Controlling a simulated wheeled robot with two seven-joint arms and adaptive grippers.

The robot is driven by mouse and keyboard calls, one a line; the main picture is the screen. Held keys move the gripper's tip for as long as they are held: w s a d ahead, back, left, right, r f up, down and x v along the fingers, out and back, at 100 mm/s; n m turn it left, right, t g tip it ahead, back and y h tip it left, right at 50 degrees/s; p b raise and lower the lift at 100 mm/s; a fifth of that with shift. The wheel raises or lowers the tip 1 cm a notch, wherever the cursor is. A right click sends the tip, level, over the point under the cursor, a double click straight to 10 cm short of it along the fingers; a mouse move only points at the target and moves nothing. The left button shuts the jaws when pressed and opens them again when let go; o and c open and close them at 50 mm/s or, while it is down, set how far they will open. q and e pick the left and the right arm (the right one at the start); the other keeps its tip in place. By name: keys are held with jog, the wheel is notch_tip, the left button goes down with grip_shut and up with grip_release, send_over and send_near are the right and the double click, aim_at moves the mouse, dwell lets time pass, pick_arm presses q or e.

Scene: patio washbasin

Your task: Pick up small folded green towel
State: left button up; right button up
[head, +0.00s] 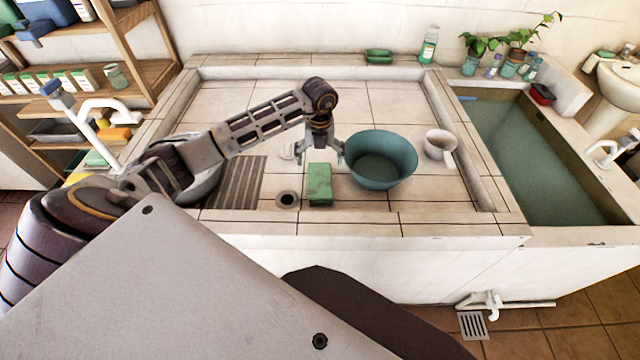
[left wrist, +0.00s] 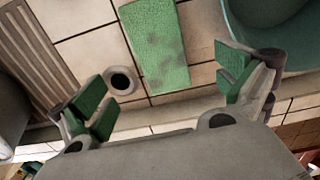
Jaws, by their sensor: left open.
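The small folded green towel (head: 319,184) lies on the tiled basin floor, between the drain hole and the teal bowl. It also shows in the left wrist view (left wrist: 157,45), at the top middle, with darker patches on it. My left gripper (head: 319,152) is open and empty above the towel's far end, pointing down. In the left wrist view its green-padded fingers (left wrist: 170,92) stand wide apart, one on each side of the towel, not touching it. My right gripper is not in view.
A teal bowl (head: 381,160) stands close right of the towel. A drain hole (head: 287,199) and ribbed drainboard (head: 240,183) lie to the left. A white mug (head: 439,146) is farther right. The basin's raised front edge (head: 360,224) is near.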

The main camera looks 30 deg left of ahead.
aim_at(320, 179)
pick_arm(q)
notch_tip(320, 179, down, 6)
jog(key=shift+r, duration=0.2)
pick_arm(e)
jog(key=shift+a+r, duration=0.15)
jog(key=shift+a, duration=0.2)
pick_arm(q)
jog(key=shift+f, duration=0.1)
jog(key=shift+f, duration=0.2)
notch_tip(320, 179, down, 4)
jog(key=shift+s+d+r+p, duration=0.1)
jog(key=shift+d+r+p, duration=0.05)
jog(key=shift+r+p, duration=0.15)
jog(key=shift+f, duration=0.65)
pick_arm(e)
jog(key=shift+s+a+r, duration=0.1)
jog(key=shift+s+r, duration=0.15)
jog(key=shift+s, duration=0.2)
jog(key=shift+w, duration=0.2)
